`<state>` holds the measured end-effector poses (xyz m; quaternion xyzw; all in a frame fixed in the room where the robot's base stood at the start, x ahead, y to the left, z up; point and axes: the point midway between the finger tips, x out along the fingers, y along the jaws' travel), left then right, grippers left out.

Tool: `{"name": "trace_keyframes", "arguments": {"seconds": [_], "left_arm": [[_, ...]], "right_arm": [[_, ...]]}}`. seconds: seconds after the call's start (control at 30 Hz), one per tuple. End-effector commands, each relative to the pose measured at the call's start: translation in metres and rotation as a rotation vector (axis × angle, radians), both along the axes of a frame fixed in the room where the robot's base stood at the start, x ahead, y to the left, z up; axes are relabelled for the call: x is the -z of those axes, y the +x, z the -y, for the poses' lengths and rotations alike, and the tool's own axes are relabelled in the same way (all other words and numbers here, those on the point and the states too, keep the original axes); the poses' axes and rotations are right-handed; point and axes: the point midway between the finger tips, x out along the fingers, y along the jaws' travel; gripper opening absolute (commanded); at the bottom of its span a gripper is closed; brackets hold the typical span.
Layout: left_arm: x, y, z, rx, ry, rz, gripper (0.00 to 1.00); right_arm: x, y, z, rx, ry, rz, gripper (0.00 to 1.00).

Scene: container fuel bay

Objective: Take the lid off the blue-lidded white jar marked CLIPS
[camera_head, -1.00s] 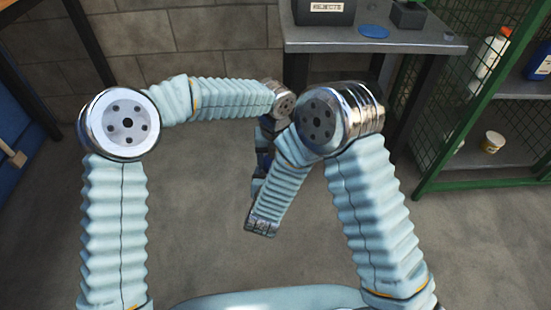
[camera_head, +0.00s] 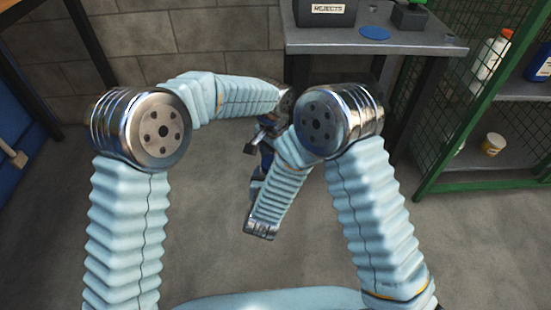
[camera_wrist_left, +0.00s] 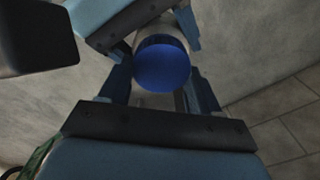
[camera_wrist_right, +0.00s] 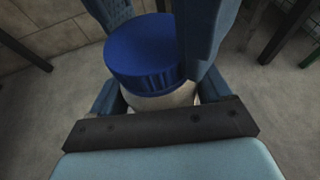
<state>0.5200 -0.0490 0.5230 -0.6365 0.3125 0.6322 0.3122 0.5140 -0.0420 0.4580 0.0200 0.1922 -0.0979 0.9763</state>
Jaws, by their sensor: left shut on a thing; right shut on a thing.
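The white jar (camera_wrist_right: 170,98) with its blue lid (camera_wrist_right: 145,48) is held between my two grippers, clear of the bench. In the right wrist view the lid sits on the jar. My right gripper (camera_wrist_right: 160,92) is shut on the white body below the lid. My left gripper (camera_wrist_left: 162,88) is shut on the blue lid, whose round top (camera_wrist_left: 162,68) faces the left wrist camera. In the head view my right forearm hides the jar, and only parts of the grippers show. The CLIPS marking is not visible.
A grey bench (camera_head: 430,40) stands at the back right with a REJECTS bin (camera_head: 335,14), a flat blue disc (camera_head: 374,33) and a dark box with a green item (camera_head: 410,14). A green mesh shelf (camera_head: 480,110) at right holds bottles and a cream tub (camera_head: 493,143). The floor below is clear.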

Motion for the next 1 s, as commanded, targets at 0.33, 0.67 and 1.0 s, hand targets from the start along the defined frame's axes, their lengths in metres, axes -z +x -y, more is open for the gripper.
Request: {"name": "trace_keyframes", "arguments": {"seconds": [0.33, 0.67, 1.0], "left_arm": [[-0.006, -0.004, -0.002, -1.115, -0.013, 0.006, 0.26], [-0.006, -0.007, -0.002, -1.388, -0.013, 0.000, 0.26], [-0.004, -0.007, -0.003, -1.386, -0.008, -0.001, 0.26]], "right_arm": [[0.004, -0.002, 0.001, 0.001, 0.000, -0.014, 0.00], [0.003, 0.000, 0.003, 0.006, 0.001, -0.008, 0.00], [0.002, 0.001, 0.003, 0.008, 0.001, -0.004, 0.00]]}}
